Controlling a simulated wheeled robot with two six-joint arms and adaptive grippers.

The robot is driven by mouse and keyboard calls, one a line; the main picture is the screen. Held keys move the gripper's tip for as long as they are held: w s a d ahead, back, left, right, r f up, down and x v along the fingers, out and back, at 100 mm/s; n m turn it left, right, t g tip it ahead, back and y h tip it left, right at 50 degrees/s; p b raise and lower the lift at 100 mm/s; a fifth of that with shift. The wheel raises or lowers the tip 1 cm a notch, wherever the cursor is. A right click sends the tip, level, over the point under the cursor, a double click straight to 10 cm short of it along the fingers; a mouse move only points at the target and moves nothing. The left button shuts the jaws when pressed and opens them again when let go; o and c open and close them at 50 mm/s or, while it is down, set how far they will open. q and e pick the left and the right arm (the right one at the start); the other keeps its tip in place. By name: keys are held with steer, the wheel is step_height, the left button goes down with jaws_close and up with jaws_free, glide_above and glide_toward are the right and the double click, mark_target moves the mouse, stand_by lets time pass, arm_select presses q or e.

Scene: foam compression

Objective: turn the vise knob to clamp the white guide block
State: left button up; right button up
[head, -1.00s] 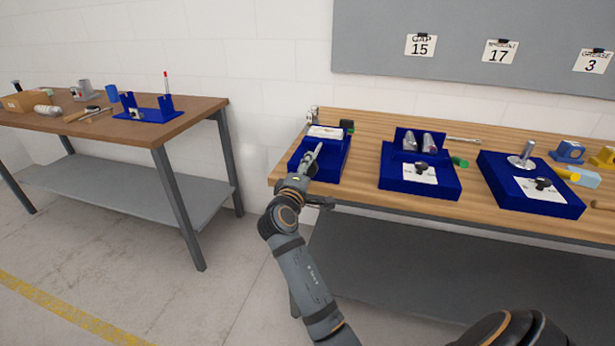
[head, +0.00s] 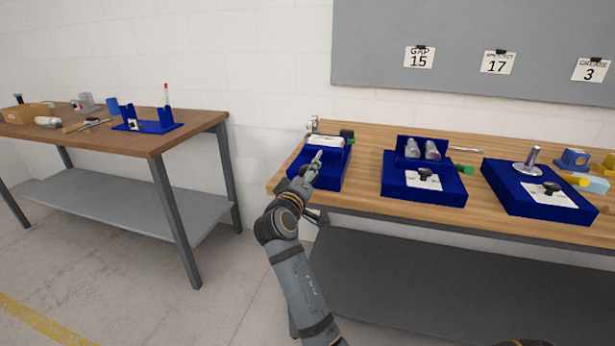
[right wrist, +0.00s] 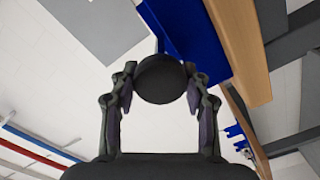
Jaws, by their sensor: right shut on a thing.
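The vise (head: 301,158) is the leftmost blue fixture on the right-hand bench. The white guide block (head: 324,142) lies across its top at the back. My right gripper (head: 309,174) is at the vise's front edge. In the right wrist view, the two fingers of my right gripper (right wrist: 160,88) are on either side of a round black knob (right wrist: 160,78), shut on it. The knob is hidden behind the gripper in the head view. Whether the vise touches the block cannot be told. My left gripper is not in view.
On the wooden bench (head: 366,190), two more blue fixtures stand to the right, one with metal cylinders (head: 421,149), one with a metal post (head: 530,158). A dark green-and-black piece (head: 347,134) is behind the vise. Another table (head: 195,117) stands at left.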

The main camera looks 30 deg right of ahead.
mark_target(308, 166)
steer(key=shift+r, duration=0.1)
steer(key=o, duration=1.1)
steer(key=shift+o, duration=0.2)
step_height(308, 166, up, 9)
steer(key=shift+s+r, duration=0.15)
steer(key=shift+r, duration=0.3)
steer(key=shift+w, duration=0.25)
steer(key=shift+s, duration=0.1)
